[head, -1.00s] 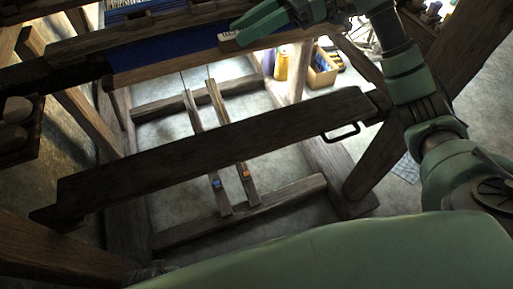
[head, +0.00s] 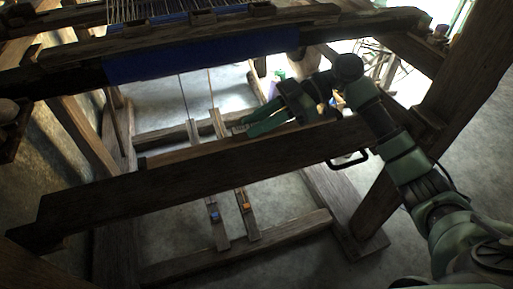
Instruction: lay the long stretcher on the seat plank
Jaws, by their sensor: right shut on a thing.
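The seat plank (head: 180,184) is a broad dark board running across the middle of the head view, with a black handle (head: 348,161) on its near side at the right. The long stretcher (head: 190,150) is a narrow, lighter brown bar lying along the plank's far upper edge, nearly parallel to it. My right gripper (head: 258,124) is shut on the stretcher, right of its middle. Whether the stretcher rests on the plank or hovers just over it, I cannot tell. The plank's edge hides part of the bar. My left gripper is not in view.
Blue cloth (head: 200,53) hangs on the loom beyond the plank. Two treadles with a blue tag (head: 214,215) and an orange tag (head: 245,207) lie below. A thick loom post (head: 465,90) stands at the right, close to my right arm.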

